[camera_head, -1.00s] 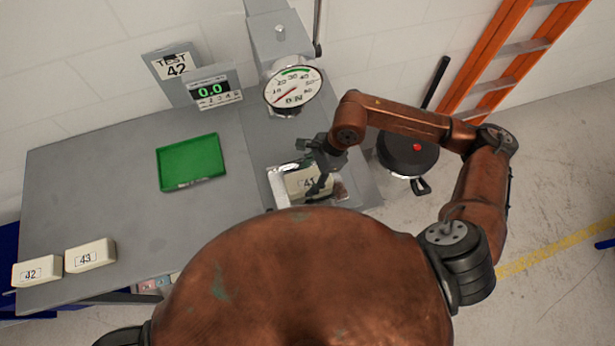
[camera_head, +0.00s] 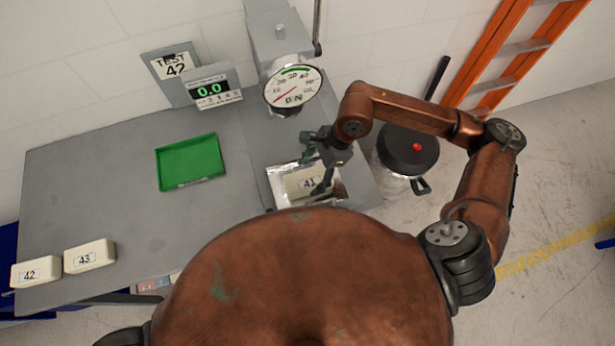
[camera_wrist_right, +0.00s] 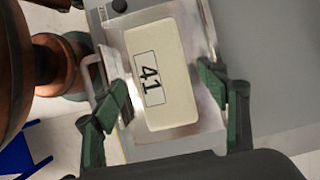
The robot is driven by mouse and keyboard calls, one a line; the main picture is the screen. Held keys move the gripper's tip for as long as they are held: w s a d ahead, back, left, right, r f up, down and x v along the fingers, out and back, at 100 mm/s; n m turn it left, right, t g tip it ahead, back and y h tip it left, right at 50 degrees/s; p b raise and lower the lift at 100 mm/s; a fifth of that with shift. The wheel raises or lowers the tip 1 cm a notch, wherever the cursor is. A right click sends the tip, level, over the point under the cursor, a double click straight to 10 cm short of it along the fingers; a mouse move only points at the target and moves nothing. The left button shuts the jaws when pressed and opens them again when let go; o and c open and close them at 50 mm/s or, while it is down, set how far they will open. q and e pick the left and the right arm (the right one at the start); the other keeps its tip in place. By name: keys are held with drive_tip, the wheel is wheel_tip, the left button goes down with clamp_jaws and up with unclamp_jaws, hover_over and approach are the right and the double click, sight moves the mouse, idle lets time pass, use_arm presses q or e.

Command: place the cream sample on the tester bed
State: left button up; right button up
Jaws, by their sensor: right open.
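A cream block labelled 41 (camera_head: 296,185) lies flat on the shiny metal tester bed (camera_head: 275,180) at the bench's right end. The right wrist view shows the block (camera_wrist_right: 168,98) near the middle of the bed. My right gripper (camera_head: 317,170) is open over the block. In the wrist view its green-padded fingers are spread on either side, with visible space on the right; whether the left finger touches is unclear. Two more cream blocks, labelled 42 (camera_head: 36,270) and 43 (camera_head: 90,255), lie at the bench's front left. My left gripper is out of view.
An empty green tray (camera_head: 190,165) lies on the grey bench (camera_head: 110,190). Behind stand a "TEST 42" sign (camera_head: 172,66), a display reading 0.0 (camera_head: 212,88) and the tester's round dial (camera_head: 292,90).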

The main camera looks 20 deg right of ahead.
drive_tip(key=v, duration=0.9)
drive_tip(key=shift+b, duration=0.45)
drive_tip(key=shift+r, duration=0.1)
